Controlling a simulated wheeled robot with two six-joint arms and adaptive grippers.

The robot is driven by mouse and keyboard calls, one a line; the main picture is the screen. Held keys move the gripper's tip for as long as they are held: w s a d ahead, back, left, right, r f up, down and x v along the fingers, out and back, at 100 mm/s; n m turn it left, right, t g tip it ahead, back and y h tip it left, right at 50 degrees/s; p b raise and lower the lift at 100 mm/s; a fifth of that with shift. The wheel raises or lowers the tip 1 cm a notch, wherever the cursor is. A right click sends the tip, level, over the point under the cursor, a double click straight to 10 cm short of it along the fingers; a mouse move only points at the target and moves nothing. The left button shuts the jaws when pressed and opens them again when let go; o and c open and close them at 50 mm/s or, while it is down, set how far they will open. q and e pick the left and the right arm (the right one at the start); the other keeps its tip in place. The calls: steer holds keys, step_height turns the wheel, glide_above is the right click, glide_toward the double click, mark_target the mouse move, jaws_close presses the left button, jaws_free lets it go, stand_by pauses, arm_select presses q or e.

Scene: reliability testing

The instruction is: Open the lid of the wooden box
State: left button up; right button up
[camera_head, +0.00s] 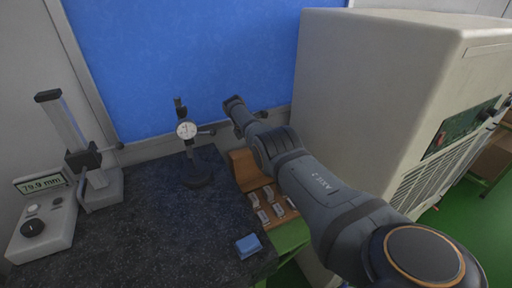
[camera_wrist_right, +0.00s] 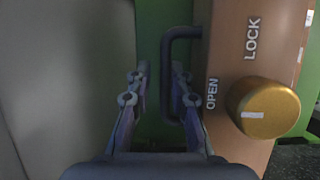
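The wooden box (camera_head: 243,170) shows in the head view beside the dark table's right end, partly behind my right arm. A tan upright part and a section with several small pale pieces (camera_head: 263,216) show. In the right wrist view, a brown wooden panel (camera_wrist_right: 222,50) carries the words OPEN and LOCK, a gold knob (camera_wrist_right: 262,107) and a dark bar handle (camera_wrist_right: 167,75). My right gripper (camera_wrist_right: 160,88) is open, its fingers on either side of the handle's bar; contact is unclear. It is hidden in the head view. My left gripper is out of view.
A dark stone table (camera_head: 140,230) holds a dial gauge stand (camera_head: 187,140), a height gauge with a display (camera_head: 42,183) and a small blue block (camera_head: 248,246). A large beige cabinet (camera_head: 365,85) stands right of the box, close to my right arm.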

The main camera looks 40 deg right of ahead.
steer(key=shift+s+a+f, duration=0.15)
steer(key=shift+a+f, duration=0.15)
steer(key=shift+f, duration=0.25)
steer(key=shift+r, duration=0.4)
steer(key=v, duration=1.2)
steer(key=shift+d, duration=0.35)
steer(key=shift+r, duration=0.2)
